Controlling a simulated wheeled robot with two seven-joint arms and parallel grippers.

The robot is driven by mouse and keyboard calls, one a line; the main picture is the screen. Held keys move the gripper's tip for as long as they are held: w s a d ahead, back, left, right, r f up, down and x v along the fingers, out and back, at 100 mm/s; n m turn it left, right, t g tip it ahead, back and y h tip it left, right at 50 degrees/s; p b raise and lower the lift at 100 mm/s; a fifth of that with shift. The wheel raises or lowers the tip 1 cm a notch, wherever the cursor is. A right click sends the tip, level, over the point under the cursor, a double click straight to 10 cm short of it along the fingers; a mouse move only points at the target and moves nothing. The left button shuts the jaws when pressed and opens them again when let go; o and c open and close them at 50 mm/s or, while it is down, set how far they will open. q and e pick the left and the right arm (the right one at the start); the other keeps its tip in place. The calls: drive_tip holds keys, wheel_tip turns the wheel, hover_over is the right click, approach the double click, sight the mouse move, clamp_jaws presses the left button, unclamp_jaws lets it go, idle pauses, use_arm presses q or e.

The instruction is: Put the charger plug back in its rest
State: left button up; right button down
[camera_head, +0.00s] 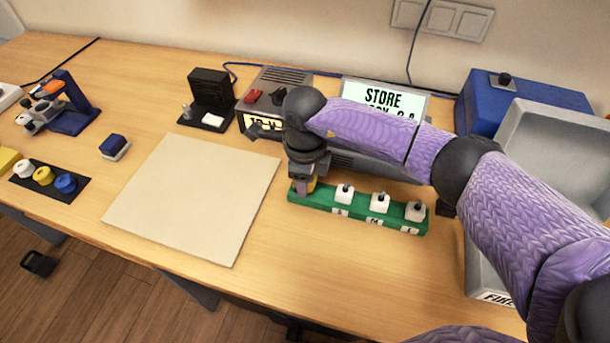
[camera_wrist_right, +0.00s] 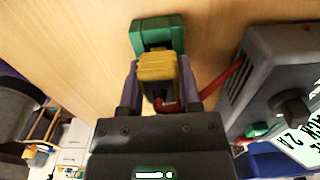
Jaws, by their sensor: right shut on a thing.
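My right gripper (camera_head: 303,190) points down at the left end of a green strip (camera_head: 360,211). In the right wrist view my right gripper (camera_wrist_right: 157,88) is shut on a yellow plug (camera_wrist_right: 157,67), one finger on each side. A red cable (camera_wrist_right: 222,78) runs from the plug towards a grey charger box (camera_wrist_right: 265,75) with a dial and display. A green block (camera_wrist_right: 157,34) lies just beyond the plug in that view. I cannot tell whether the plug sits in the green piece or is apart from it. My left gripper is not in view.
White pieces (camera_head: 380,203) stand along the green strip. A pale mat (camera_head: 195,200) lies to its left. A grey bin (camera_head: 545,140) and a blue box (camera_head: 525,95) are at the right. A black stand (camera_head: 210,90) is behind the mat. My right arm hides part of the charger.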

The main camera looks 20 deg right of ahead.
drive_tip(key=shift+f, duration=0.3)
drive_tip(key=shift+c, duration=1.1)
unclamp_jaws()
wheel_tip(320, 180, up, 10)
drive_tip(key=shift+p, duration=0.8)
drive_tip(key=shift+f, duration=0.1)
